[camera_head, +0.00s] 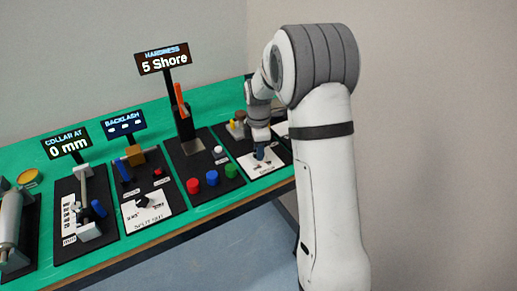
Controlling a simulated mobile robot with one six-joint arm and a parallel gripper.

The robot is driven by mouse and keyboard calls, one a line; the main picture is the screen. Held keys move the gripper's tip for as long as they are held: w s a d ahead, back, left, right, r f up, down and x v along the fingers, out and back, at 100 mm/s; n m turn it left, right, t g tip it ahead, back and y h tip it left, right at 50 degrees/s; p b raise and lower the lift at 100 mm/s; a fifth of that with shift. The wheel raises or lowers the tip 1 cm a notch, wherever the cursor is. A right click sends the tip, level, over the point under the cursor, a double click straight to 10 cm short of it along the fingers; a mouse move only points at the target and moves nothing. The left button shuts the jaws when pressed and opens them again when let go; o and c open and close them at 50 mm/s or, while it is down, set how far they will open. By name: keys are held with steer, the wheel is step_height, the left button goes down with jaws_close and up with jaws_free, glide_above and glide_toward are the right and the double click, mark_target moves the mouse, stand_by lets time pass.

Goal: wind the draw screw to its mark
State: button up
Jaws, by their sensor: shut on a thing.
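My gripper (260,143) points down over the rightmost black board (275,149) and is shut on a small dark blue piece (260,154) above a white printed card (261,165). The piece is tiny, and the fingers hide part of it. A station under a "COLLAR AT 0 mm" display (66,143) has a pale rod (84,188), a blue handle (99,209) and a white scale strip (69,215). My gripper is well to the right of it. I cannot tell for sure which part is the draw screw, and its mark is too small to read.
The boards stand on a green bench (215,206). Between lie a "BACKLASH" station (123,122) and a "HARDNESS 5 Shore" display (163,59) with red, blue and green buttons (212,178). A grey roller (11,216) is at far left. My arm hides the bench's right end.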

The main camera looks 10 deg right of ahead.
steer(key=n, duration=0.6)
steer(key=shift+w+n, duration=0.1)
steer(key=shift+n, duration=0.2)
steer(key=n, duration=0.5)
steer(key=shift+r, duration=0.1)
steer(key=shift+n, duration=0.3)
steer(key=o, duration=1)
steer(key=shift+c, duration=0.2)
step_height(320, 180, up, 8)
steer(key=shift+f, duration=0.2)
